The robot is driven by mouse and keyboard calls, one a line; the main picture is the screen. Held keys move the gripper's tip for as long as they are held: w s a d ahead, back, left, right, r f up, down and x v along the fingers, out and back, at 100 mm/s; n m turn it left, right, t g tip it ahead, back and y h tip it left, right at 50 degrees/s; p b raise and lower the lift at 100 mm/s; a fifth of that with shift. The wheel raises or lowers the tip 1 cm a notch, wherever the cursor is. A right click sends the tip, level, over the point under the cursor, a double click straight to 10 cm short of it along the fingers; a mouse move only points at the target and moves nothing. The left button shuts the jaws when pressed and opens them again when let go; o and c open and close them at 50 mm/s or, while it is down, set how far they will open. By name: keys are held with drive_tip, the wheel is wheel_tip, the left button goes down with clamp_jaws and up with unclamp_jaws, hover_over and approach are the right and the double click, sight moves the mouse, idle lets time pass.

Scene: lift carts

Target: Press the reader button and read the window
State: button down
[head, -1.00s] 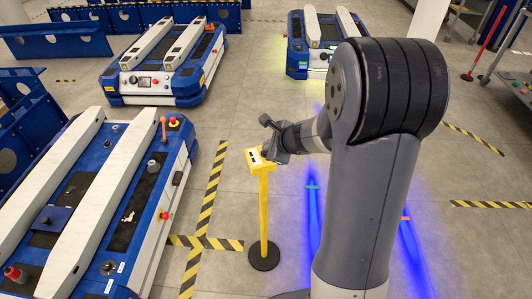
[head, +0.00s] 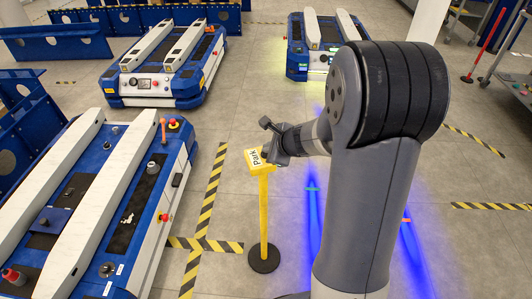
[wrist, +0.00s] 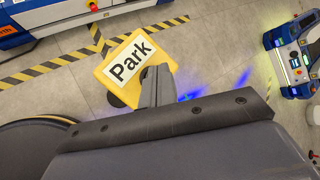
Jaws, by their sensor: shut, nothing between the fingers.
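The reader is a yellow box (head: 258,161) on a yellow post with a round black foot, standing on the floor in the middle of the head view. Its white window (wrist: 131,61) reads "Park" in black letters in the wrist view. My gripper (wrist: 158,78) is shut and empty, with its fingertips over the right edge of the reader's top. In the head view my gripper (head: 272,138) is at the reader's head. The button is hidden behind my fingers, and I cannot tell whether they touch it.
A blue and white lift cart (head: 92,205) stands close on the left. Two more carts stand behind, one at the back left (head: 170,62) and one at the back middle (head: 325,45). Yellow-black floor tape (head: 207,205) runs left of the post. The floor around the post is clear.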

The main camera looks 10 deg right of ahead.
idle(0.4)
drive_tip(key=shift+r+p, duration=0.65)
drive_tip(key=shift+r, duration=0.05)
wheel_tip(320, 180, up, 5)
drive_tip(key=p, duration=0.4)
drive_tip(key=shift+a, duration=0.1)
idle(0.7)
